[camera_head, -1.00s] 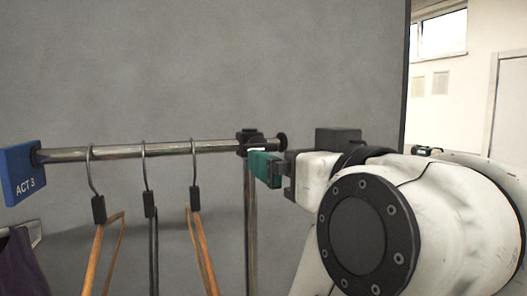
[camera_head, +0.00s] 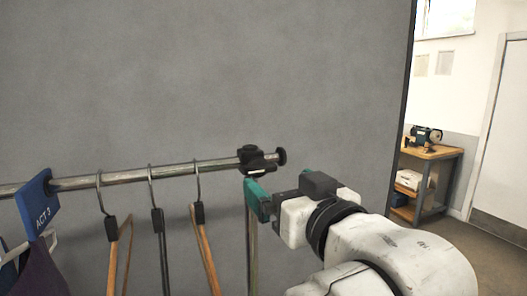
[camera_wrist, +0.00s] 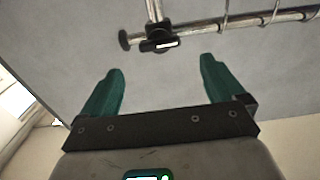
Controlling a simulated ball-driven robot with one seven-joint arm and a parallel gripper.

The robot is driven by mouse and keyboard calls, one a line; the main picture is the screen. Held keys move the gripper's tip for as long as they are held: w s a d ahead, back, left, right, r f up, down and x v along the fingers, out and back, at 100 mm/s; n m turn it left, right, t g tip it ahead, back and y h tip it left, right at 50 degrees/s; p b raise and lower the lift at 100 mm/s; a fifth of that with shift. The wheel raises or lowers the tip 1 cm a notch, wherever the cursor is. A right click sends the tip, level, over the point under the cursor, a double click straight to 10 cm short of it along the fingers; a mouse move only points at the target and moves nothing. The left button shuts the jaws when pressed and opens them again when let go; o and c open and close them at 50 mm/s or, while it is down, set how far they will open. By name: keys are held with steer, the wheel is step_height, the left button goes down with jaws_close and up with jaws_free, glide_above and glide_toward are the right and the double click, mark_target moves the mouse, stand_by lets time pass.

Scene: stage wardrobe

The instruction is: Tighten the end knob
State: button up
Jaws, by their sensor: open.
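The black end knob (camera_head: 281,156) sits at the right end of the metal rail (camera_head: 120,175), just beyond a black clamp fitting (camera_head: 252,158). In the wrist view the knob (camera_wrist: 125,40) and the fitting (camera_wrist: 160,44) lie ahead of the fingertips. My gripper (camera_head: 255,198) has teal fingers and is just below the fitting in the head view. In the wrist view my gripper (camera_wrist: 160,65) is open, with nothing between its fingers. The knob is apart from both fingers, nearer the left one.
Several hangers (camera_head: 203,245) hang left of the fitting, with a blue ACT 3 sign (camera_head: 37,204) further left. A grey panel (camera_head: 220,80) stands behind. A wooden table (camera_head: 432,155) with a sewing machine (camera_head: 425,135) is at the far right.

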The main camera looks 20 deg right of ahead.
mark_target(262, 169)
steer(key=shift+r+p, duration=0.2)
steer(key=shift+p, duration=0.25)
steer(key=w+p, duration=0.1)
steer(key=w, duration=0.7)
steer(key=shift+w+f, duration=0.1)
steer(key=shift+f, duration=0.1)
steer(key=shift+c, duration=0.4)
steer(key=c, duration=1)
steer(key=shift+o, duration=0.2)
